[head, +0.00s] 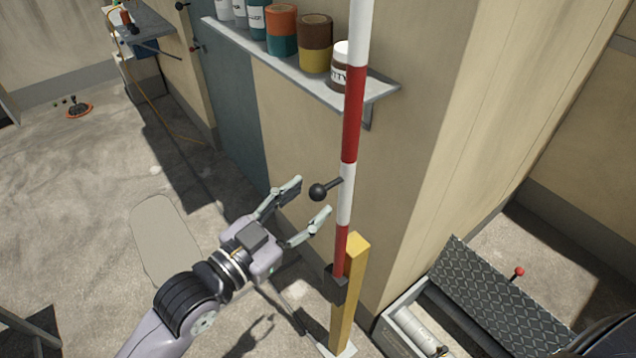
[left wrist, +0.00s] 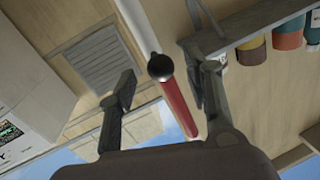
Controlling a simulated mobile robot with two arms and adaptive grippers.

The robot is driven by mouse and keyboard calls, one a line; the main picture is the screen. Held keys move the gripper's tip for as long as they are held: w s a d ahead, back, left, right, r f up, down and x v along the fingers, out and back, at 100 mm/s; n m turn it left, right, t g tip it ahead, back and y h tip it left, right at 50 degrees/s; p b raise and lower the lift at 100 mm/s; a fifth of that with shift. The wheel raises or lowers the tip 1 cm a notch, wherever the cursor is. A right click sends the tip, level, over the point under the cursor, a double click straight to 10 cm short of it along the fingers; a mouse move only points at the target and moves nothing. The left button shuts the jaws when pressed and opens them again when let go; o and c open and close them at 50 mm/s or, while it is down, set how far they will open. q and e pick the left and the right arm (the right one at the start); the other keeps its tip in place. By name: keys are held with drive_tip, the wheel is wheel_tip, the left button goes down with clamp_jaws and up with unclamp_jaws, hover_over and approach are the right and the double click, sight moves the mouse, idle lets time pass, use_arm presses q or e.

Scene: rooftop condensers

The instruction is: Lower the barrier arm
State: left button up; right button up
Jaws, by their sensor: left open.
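The red and white barrier arm (head: 351,115) stands upright, its lower end in a dark bracket beside a yellow post (head: 352,285). A black ball knob (head: 317,192) on a short stem sticks out from the arm to the left. My left gripper (head: 308,203) is open, with its fingers pointing at the knob and apart from it. In the left wrist view the knob (left wrist: 160,66) shows between the two open fingers (left wrist: 165,90), with the red part of the barrier arm (left wrist: 178,108) behind it. My right gripper is not in view.
A wall shelf (head: 375,88) with several cans and jars is close behind the barrier arm. An open metal box (head: 410,325) with a tread-plate lid (head: 490,305) stands at the lower right. The concrete floor (head: 80,190) at left is mostly clear.

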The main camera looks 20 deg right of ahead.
sight(317, 190)
use_arm(q)
drive_tip(key=shift+p+x, duration=0.35)
drive_tip(key=shift+x, duration=1.45)
drive_tip(key=shift+c, duration=0.5)
clamp_jaws()
